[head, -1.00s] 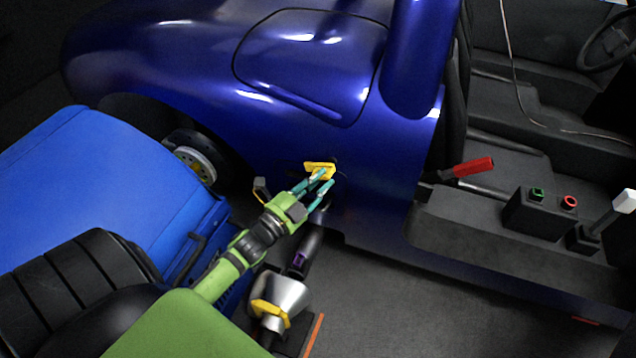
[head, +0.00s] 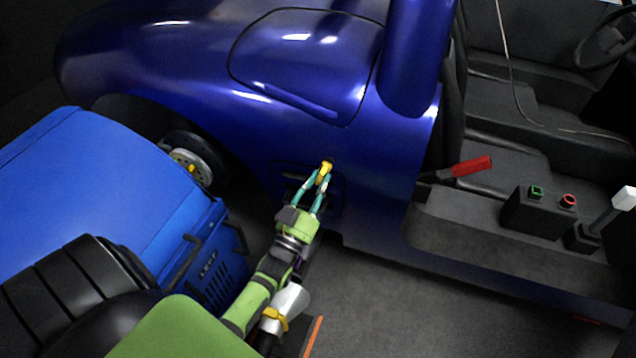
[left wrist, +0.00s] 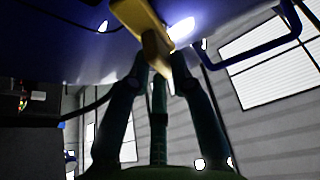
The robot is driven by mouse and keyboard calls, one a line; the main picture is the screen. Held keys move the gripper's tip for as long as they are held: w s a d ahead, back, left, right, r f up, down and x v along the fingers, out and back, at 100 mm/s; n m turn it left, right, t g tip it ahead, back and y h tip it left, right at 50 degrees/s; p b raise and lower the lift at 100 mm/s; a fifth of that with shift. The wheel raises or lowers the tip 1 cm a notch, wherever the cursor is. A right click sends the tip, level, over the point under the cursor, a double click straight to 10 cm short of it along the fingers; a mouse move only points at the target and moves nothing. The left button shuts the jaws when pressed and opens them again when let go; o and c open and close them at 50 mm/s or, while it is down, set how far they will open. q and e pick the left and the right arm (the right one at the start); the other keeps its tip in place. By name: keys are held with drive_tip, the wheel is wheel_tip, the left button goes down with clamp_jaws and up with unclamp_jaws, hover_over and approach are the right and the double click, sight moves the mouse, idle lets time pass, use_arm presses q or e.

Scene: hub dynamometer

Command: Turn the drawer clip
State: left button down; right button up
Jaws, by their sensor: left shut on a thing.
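The drawer clip is a small yellow piece (head: 326,166) on the side of the dark blue car body, below the round-cornered panel. My left gripper (head: 323,178) reaches up to it from below, with its teal fingers shut on the clip. In the head view the clip points roughly along the fingers, and the fingertips hide part of it. In the left wrist view the yellow clip (left wrist: 143,25) runs down from the blue surface to between the fingertips (left wrist: 162,66). My right gripper is not in view.
A blue cabinet (head: 110,190) stands at left. A wheel hub (head: 193,165) lies behind it. A silver cone-shaped part with a yellow band (head: 276,317) is close beside my left forearm. A red lever (head: 472,166) and a button box (head: 535,213) are at right. The grey floor (head: 420,310) is clear.

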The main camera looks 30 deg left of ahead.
use_arm(q)
drive_tip(key=n+y, duration=0.1)
drive_tip(key=n, duration=0.1)
drive_tip(key=n+y, duration=0.1)
drive_tip(key=n, duration=0.2)
drive_tip(key=shift+d+y, duration=0.15)
drive_tip(key=shift+y, duration=0.15)
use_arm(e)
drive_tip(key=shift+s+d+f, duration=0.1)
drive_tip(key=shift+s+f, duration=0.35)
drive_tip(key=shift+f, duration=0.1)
use_arm(q)
drive_tip(key=shift+n, duration=0.3)
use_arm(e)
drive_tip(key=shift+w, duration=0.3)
use_arm(q)
drive_tip(key=c, duration=1.1)
unclamp_jaws()
drive_tip(key=v, duration=1.2)
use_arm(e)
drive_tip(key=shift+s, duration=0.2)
use_arm(q)
drive_tip(key=shift+d+r, duration=0.1)
